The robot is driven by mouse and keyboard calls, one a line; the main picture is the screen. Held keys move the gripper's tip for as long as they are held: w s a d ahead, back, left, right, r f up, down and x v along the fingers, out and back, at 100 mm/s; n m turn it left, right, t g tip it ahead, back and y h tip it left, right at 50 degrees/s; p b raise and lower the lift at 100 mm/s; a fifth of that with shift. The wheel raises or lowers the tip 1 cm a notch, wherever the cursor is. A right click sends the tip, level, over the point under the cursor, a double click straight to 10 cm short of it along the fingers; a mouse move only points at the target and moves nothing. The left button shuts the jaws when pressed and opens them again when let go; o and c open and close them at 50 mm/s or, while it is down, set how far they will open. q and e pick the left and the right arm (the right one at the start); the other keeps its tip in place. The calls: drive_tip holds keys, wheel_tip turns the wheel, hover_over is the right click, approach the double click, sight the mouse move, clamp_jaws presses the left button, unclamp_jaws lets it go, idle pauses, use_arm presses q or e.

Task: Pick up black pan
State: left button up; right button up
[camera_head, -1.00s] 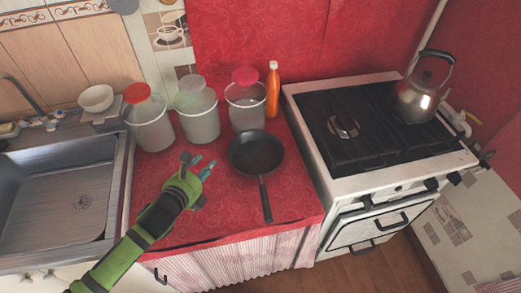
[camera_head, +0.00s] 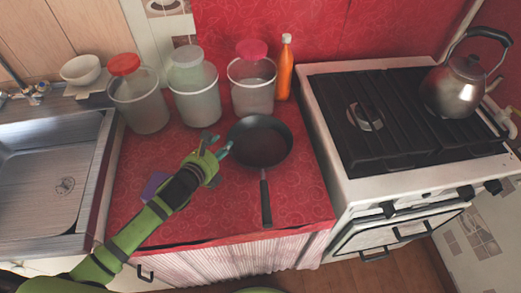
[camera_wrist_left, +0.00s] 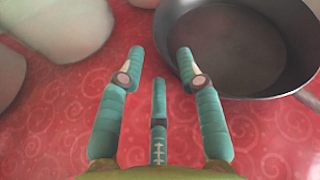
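The black pan (camera_head: 260,142) lies on the red oilcloth counter, its handle pointing toward the front edge. My left gripper (camera_head: 220,146) is at the pan's left side, close to the rim. In the left wrist view the pan (camera_wrist_left: 240,45) fills the upper right, and my gripper (camera_wrist_left: 160,65) is open, its fingers spread with nothing held between them. The right fingertip overlaps the pan's near-left rim in that view; I cannot tell if it touches. My right gripper is not in view.
Several jars stand behind the pan, including a red-lidded jar (camera_head: 139,98) and a pink-lidded jar (camera_head: 252,86), with an orange bottle (camera_head: 285,70) beside them. A purple item (camera_head: 154,186) lies by my left arm. The stove (camera_head: 345,185) is right, the sink (camera_head: 40,170) left.

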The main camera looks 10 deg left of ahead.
use_arm(q)
drive_tip(key=x, duration=0.5)
drive_tip(key=shift+w+a, duration=0.1)
drive_tip(key=shift+a, duration=0.05)
drive_tip(key=shift+r, duration=0.1)
clamp_jaws()
drive_tip(key=shift+r+p, duration=0.2)
drive_tip(key=shift+p, duration=0.1)
